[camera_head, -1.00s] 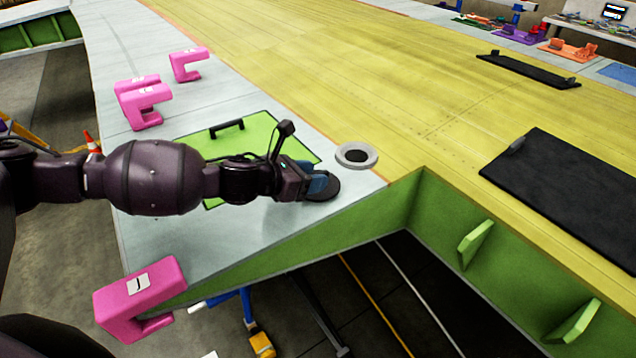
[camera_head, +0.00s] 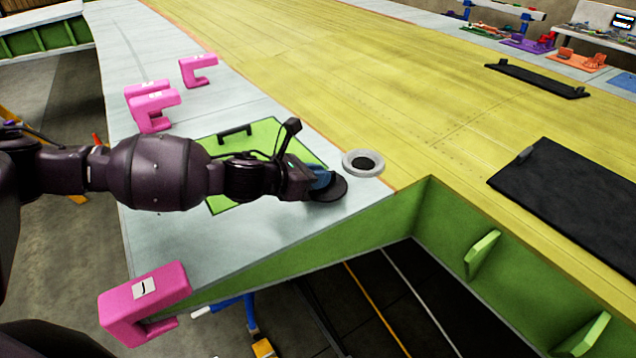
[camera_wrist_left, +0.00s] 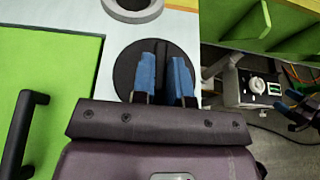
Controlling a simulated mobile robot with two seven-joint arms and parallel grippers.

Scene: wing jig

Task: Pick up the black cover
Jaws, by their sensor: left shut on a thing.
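The black cover (camera_head: 330,190) is a round dark disc at the corner of the pale wing surface, beside a grey ring (camera_head: 362,163). My left gripper (camera_head: 321,181) is over it, with blue fingertips. In the left wrist view the blue fingers (camera_wrist_left: 163,78) are shut on a raised dark bar across the middle of the black cover (camera_wrist_left: 126,72). The fingers hide part of the disc. I cannot tell whether the cover is clear of the surface.
A green panel with a black handle (camera_head: 236,131) lies just behind my left wrist. Pink clamps (camera_head: 152,106) stand along the left, and another pink clamp (camera_head: 146,300) grips the near edge. A black plate (camera_head: 575,195) lies to the right. The wing's edge drops off just in front of the cover.

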